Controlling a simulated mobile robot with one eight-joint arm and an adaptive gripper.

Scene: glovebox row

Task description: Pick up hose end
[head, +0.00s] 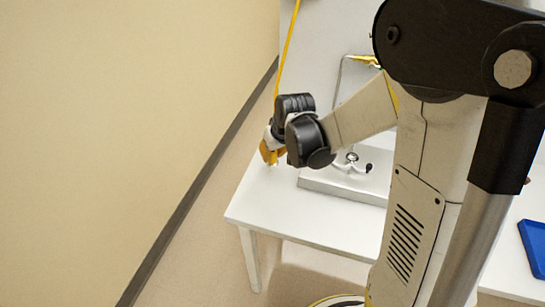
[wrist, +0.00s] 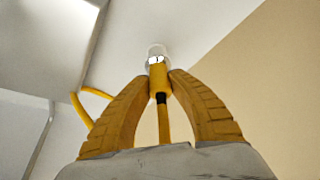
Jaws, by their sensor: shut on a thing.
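The hose end (wrist: 157,72) is a yellow fitting with a metallic ring and a pale, clear tip. In the wrist view it stands between the yellow fingertips of my gripper (wrist: 161,83), which are shut on it from both sides. A dark collar and the yellow hose (wrist: 164,124) run back between the fingers. In the head view my gripper (head: 271,154) is above the left end of the white table, and my dark wrist hides part of it. The yellow hose (head: 287,48) rises from there out of the top of the picture.
The white table (head: 256,205) has bare surface at its front left corner. A metal tray-like base (head: 343,187) with a small white fitting (head: 351,160) and a thin frame stands to the right. A blue tray (head: 535,247) is far right. A beige wall (head: 120,120) lies left.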

